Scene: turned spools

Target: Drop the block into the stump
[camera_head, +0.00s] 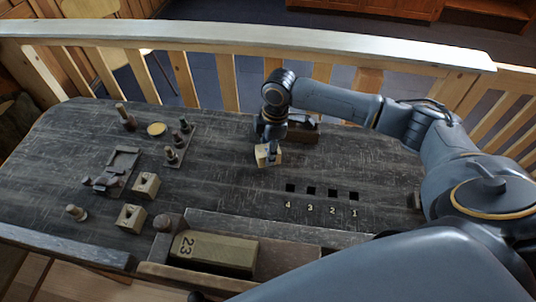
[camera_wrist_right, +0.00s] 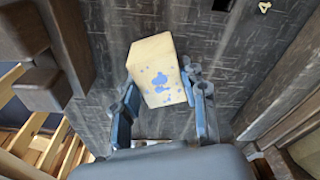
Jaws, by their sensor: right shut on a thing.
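A pale wooden block (camera_head: 262,157) with blue spots is between the fingers of my right gripper (camera_head: 272,151), which is shut on it. The block is over the dark table, right of its middle; I cannot tell whether it touches the tabletop. In the right wrist view, the block (camera_wrist_right: 153,62) sits tilted between the two fingers of the right gripper (camera_wrist_right: 163,83). I cannot tell for sure which thing is the stump. A dark brown wooden piece (camera_head: 303,134) stands just behind the right gripper, partly hidden by it. My left gripper is not in view.
Square holes numbered 4 to 1 (camera_head: 321,192) lie in front of the right gripper. Two pale blocks with holes (camera_head: 146,186), a peg rack (camera_head: 177,150) and a grey tray (camera_head: 122,163) are at the left. A box marked 23 (camera_head: 212,249) sits at the front edge. The table middle is clear.

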